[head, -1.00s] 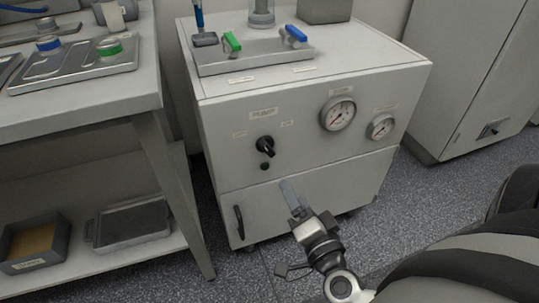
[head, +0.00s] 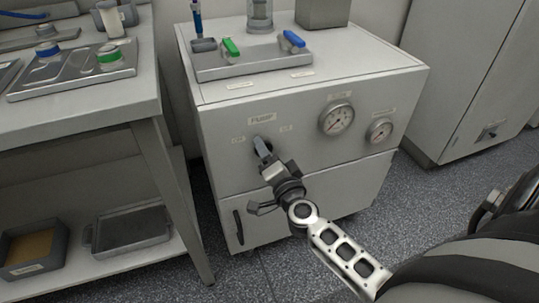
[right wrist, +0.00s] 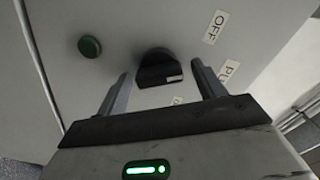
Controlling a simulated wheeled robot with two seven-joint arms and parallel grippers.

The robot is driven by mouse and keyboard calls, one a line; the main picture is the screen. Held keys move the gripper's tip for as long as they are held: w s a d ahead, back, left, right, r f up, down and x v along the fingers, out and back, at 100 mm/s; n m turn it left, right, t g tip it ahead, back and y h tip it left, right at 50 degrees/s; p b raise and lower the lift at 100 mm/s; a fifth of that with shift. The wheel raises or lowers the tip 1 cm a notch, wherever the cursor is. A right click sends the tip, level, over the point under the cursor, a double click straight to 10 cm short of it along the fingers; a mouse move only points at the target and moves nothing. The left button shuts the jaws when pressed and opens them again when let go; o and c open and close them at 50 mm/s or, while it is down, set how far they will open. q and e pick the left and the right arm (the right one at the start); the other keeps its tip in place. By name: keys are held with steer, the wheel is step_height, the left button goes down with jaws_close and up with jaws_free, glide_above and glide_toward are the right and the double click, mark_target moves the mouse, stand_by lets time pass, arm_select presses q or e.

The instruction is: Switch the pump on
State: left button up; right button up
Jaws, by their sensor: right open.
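The pump knob (right wrist: 158,70) is a black rotary switch with a white mark on one side, set in the pale front panel. In the head view my right gripper covers most of it, just under the PUMP label (head: 262,118). My right gripper (head: 262,147) is open in front of the panel. In the right wrist view its two fingers stand on either side of the knob, with gaps visible and no clear contact. An OFF label (right wrist: 215,27) is near the knob, and a round dark green button or lamp (right wrist: 90,46) is beside it. My left gripper is not in view.
The cabinet (head: 340,185) has two gauges (head: 336,118) (head: 379,131) right of the knob and a door handle (head: 238,226) below. A green valve handle (head: 231,47) and a blue one (head: 293,39) are on top. A workbench (head: 80,113) stands at left.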

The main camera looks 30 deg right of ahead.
steer(key=c, duration=1)
